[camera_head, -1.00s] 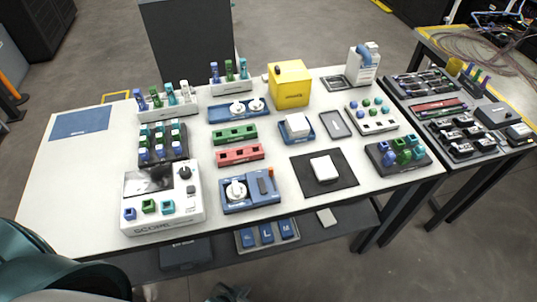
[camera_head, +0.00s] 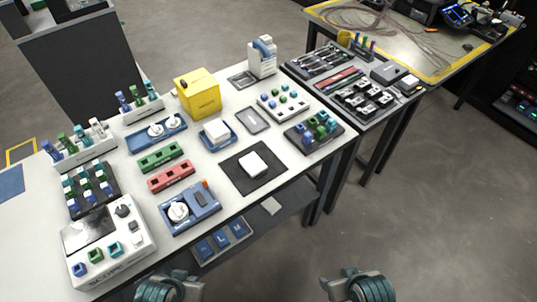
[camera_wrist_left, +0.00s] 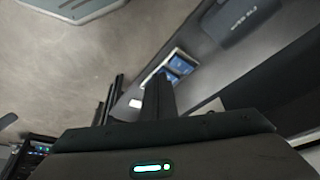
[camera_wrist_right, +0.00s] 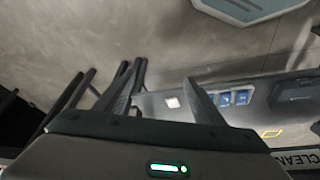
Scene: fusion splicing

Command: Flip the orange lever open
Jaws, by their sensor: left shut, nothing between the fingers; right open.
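A small orange part (camera_head: 205,184), which looks like the lever, sits at the upper right corner of the blue device (camera_head: 204,209) with a white round knob, near the table's front edge. It is too small to tell whether it is up or down. My left gripper (camera_wrist_left: 159,92) is shut and empty in the left wrist view, with its fingers over the lower shelf and floor. My right gripper (camera_wrist_right: 163,90) is open and empty in the right wrist view. In the head view both arms show only at the bottom edge, in front of the table, apart from the lever.
The white scope box (camera_head: 138,241) stands left of the blue device. Red (camera_head: 171,176) and green (camera_head: 161,158) blocks lie behind it. A black mat (camera_head: 238,180) with a white block lies to its right. A lower shelf (camera_head: 283,208) holds blue pieces under the tabletop.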

